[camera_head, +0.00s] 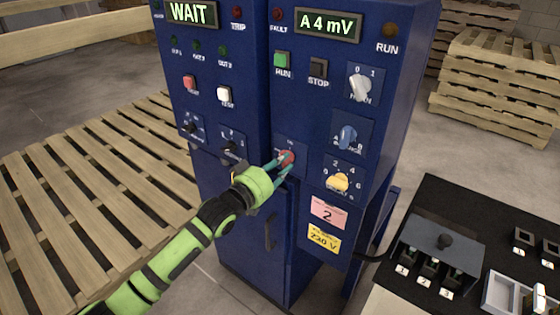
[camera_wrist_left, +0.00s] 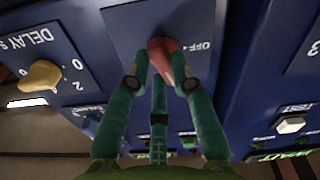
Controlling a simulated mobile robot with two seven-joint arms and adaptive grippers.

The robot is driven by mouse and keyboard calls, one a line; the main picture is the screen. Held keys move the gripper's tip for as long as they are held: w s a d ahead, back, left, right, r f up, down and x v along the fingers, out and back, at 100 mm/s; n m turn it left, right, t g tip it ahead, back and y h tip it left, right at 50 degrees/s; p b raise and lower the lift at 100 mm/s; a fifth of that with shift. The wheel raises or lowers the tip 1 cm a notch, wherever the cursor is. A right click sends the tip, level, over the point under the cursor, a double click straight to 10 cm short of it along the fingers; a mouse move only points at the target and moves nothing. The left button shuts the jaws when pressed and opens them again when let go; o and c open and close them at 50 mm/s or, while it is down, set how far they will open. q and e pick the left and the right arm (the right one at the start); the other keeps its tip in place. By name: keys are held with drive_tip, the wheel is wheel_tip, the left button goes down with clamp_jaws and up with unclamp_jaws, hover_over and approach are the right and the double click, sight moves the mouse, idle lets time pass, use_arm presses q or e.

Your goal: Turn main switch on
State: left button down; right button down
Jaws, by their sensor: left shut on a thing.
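A blue control cabinet (camera_head: 235,130) stands in front of me. A red rotary switch (camera_head: 286,157) sits on a small panel at its middle, and it also shows in the left wrist view (camera_wrist_left: 162,58). The word OFF is printed beside it in the wrist view. My left gripper (camera_head: 278,167) has its fingers closed on the red switch, one at each side, as the wrist view also shows (camera_wrist_left: 163,72). The fingers hide part of the switch and its lettering. My right gripper is not in view.
Nearby on the cabinet are a yellow knob (camera_head: 337,183), a blue knob (camera_head: 347,137) and a grey knob (camera_head: 361,88). The display (camera_head: 192,13) reads WAIT. Wooden pallets (camera_head: 80,190) lie at the left. A dark bench (camera_head: 440,200) with parts stands at the right.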

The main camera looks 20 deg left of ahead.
use_arm(q)
drive_tip(key=m, duration=0.3)
drive_tip(key=shift+m+p, duration=0.3)
drive_tip(key=shift+p, duration=0.05)
idle(0.3)
drive_tip(key=c, duration=1.1)
unclamp_jaws()
drive_tip(key=shift+f, duration=0.1)
drive_tip(key=shift+o, duration=0.2)
drive_tip(key=v, duration=1.2)
